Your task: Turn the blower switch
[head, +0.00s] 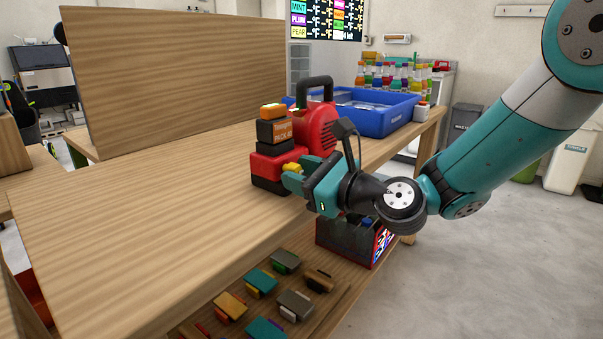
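The red blower (322,128) stands on the wooden workbench, with a black handle on top and a black and orange block at its left. A small yellow part (292,167), which looks like the switch, shows low on the blower's near side. My teal gripper (288,177) reaches in from the right with its fingertips at this yellow part. One finger overlaps it in the picture. I cannot tell whether they touch or whether the fingers are open or shut. My gripper hides the lower right of the blower.
The workbench top (150,210) is clear at the left. An upright wooden panel (180,80) stands behind it. A blue bin (385,118) and several coloured bottles (395,78) are behind the blower. Below, a lower shelf holds several small blocks (295,303) and a dark red-edged box (345,240).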

